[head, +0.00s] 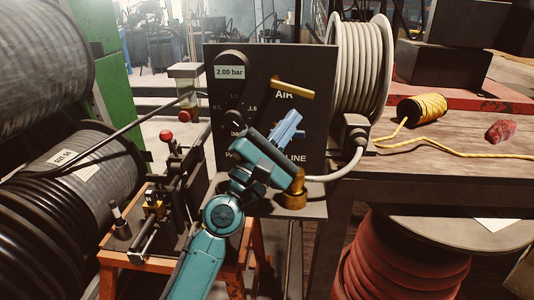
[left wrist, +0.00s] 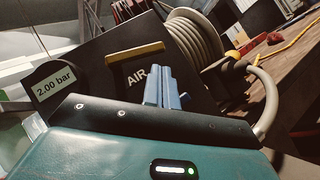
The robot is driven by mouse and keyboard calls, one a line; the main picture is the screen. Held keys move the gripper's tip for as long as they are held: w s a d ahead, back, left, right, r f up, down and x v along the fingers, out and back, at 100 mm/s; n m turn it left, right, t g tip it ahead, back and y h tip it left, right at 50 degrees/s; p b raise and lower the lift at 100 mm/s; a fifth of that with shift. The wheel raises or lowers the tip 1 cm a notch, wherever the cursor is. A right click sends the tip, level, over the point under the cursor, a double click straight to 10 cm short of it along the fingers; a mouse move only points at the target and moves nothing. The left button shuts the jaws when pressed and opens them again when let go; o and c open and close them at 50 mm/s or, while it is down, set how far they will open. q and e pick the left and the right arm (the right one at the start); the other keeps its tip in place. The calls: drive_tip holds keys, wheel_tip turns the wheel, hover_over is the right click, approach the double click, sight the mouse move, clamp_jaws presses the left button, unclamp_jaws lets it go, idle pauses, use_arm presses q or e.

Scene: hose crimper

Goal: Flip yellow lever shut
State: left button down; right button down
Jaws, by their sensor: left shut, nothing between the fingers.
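The yellow lever (head: 293,88) is on the upper right of the dark panel (head: 235,62), just above the word AIR. It lies nearly level, its right end slightly lower in the head view. In the left wrist view the yellow lever (left wrist: 134,54) lies across the panel, above the fingertips. My left gripper (head: 294,118) is shut and empty in front of the panel, its blue fingers below the lever. A gap shows between fingertips and lever in both views. The fingers (left wrist: 160,76) cover part of the panel lettering. My right gripper is not in view.
A gauge reading 2.00 bar (head: 230,72) and a dial are on the panel's left. A brass fitting (head: 296,188) stands below my left gripper. A grey hose reel (head: 360,65) is close on the right. A red-knobbed crimper (head: 166,136) stands at left.

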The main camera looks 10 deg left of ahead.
use_arm(q)
drive_tip(key=b+v, duration=0.2)
drive_tip(key=v, duration=0.8)
drive_tip(key=shift+s+f+b, duration=0.2)
drive_tip(key=shift+s+b, duration=0.1)
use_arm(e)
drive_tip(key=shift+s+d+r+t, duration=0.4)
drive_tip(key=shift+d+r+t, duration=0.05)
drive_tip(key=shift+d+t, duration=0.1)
use_arm(q)
drive_tip(key=shift+a, duration=0.15)
